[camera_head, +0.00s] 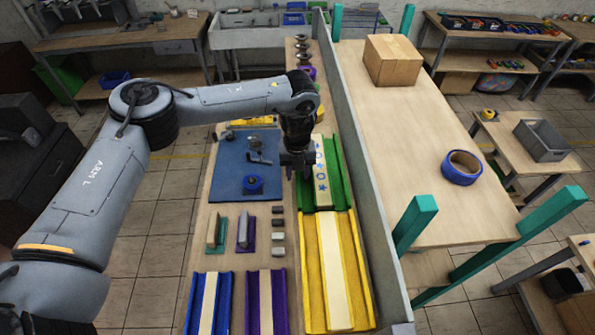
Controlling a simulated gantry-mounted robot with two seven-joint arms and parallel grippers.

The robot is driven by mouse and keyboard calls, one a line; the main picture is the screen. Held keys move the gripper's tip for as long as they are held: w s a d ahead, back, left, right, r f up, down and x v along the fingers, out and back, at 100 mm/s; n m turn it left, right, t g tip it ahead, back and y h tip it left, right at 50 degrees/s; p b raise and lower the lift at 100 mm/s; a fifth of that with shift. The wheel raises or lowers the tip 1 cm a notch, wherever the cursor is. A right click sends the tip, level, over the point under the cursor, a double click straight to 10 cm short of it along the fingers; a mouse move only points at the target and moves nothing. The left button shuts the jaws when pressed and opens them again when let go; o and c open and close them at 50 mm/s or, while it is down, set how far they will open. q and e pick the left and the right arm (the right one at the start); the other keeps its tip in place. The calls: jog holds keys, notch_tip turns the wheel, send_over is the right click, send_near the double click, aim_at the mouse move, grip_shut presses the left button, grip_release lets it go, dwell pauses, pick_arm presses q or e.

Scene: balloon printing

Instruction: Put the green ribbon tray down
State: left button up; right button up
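The green ribbon tray (341,179) is a long green channel with a cream ribbon strip (322,186) in it. The strip carries blue printed marks. The tray is just behind the yellow ribbon tray (357,262) on the narrow workbench, near the divider. My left gripper (297,172) points down at the green tray's left edge. The wrist and fingers cover part of that edge. I cannot tell whether the fingers are closed on it, or whether the tray rests fully on the bench. My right gripper is out of view.
Blue (224,303) and purple (251,303) trays stand at the front. A grey divider (362,190) runs along the bench's right side. Small grey blocks (278,237) lie nearby.

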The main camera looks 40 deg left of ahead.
pick_arm(q)
jog(key=shift+r, duration=0.55)
notch_tip(320, 180, up, 11)
dwell(0.5)
